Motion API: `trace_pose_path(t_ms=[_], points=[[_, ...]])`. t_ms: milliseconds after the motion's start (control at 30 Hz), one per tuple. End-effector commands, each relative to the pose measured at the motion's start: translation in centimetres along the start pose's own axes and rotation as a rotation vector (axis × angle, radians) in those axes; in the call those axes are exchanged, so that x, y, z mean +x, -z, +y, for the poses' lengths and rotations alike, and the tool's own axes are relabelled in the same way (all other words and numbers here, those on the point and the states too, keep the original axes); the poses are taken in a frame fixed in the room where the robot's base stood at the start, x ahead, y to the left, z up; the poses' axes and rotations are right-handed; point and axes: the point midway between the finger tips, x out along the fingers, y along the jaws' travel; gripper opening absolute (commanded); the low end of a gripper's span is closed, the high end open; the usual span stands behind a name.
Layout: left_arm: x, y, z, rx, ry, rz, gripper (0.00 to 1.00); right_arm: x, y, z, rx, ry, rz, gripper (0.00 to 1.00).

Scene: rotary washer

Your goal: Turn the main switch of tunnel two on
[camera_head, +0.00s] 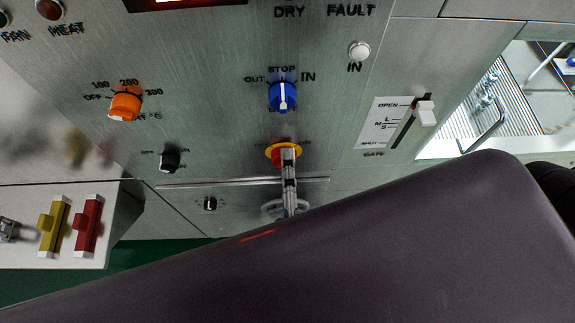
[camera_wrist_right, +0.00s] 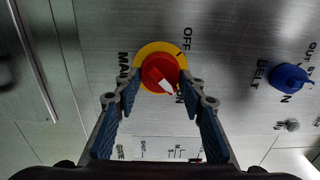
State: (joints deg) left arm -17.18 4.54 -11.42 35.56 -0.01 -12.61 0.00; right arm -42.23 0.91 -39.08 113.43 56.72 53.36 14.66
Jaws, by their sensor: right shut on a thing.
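The main switch is a red knob (camera_wrist_right: 158,70) on a yellow round plate (camera_wrist_right: 146,51), low on the metal panel. In the right wrist view its white mark points down-right, close to the ON lettering; OFF stands above. In the head view the yellow plate (camera_head: 272,151) shows behind my right gripper (camera_head: 289,157), which covers most of the knob. My right gripper is shut on the red knob, one fingertip on each side, as the right wrist view (camera_wrist_right: 159,80) shows. My left gripper is not in view.
A blue belt knob (camera_head: 282,97) sits above the switch and an orange dial (camera_head: 125,104) to the left. A gate slider (camera_head: 425,113) is to the right. A small black knob (camera_head: 169,160) and a metal rail (camera_head: 225,183) are nearby. My dark arm link covers the lower picture.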

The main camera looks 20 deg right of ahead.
Motion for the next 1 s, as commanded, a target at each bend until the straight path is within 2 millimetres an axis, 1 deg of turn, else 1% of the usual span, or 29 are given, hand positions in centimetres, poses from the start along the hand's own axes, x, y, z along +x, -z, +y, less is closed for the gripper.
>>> trace_pose_path(t_ms=[167,200,333,367,533,633,733,867,967,1000], points=[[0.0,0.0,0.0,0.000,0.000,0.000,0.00,0.1,0.0,-0.1,0.003,0.001,0.001,0.13],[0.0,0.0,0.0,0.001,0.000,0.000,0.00,0.1,0.0,-0.1,0.003,0.001,0.001,0.38],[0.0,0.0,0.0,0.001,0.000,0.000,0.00,0.0,0.0,-0.1,0.002,0.001,0.001,0.53],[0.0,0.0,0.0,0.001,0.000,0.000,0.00,0.0,0.0,-0.1,0.002,0.001,0.001,0.54],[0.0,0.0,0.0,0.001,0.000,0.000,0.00,0.0,0.0,0.0,0.001,0.001,0.001,0.54],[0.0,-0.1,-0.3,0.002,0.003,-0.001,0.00,0.0,0.0,-0.1,0.001,0.000,0.001,0.54],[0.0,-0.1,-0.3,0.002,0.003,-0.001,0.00,0.0,0.0,-0.7,0.002,0.001,0.002,0.54],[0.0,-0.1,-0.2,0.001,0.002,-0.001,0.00,0.0,0.0,-2.5,0.003,0.001,0.003,0.54],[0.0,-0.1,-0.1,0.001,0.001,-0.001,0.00,0.1,0.0,-4.7,0.006,0.005,0.005,0.54],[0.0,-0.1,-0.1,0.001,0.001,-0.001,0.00,0.1,0.0,-5.5,0.006,0.007,0.005,0.58]])
